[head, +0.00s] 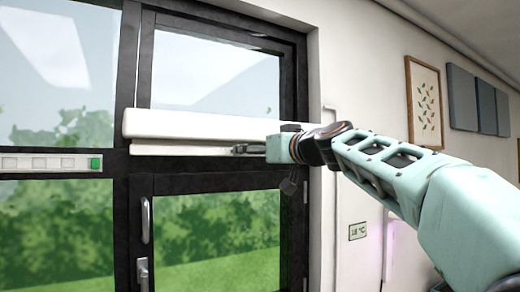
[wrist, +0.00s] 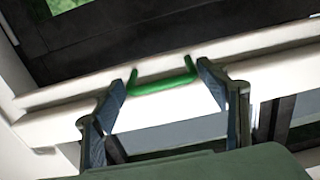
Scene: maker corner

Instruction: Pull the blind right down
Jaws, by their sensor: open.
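The blind is rolled up in a white case (head: 200,124) across the window, with its pale bottom bar (head: 180,149) just below it. In the wrist view a green U-shaped pull handle (wrist: 160,87) sticks out from the white bar (wrist: 250,73). My gripper (head: 236,150) is at the bar, right of its middle. In the wrist view my gripper (wrist: 162,82) is open, one finger on each side of the handle, with no clear grip on it. The handle is hidden in the head view.
A pale strip with a green end (head: 95,163) is at the left. A small temperature display (head: 357,231) is on the right wall. Space below the bar looks clear.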

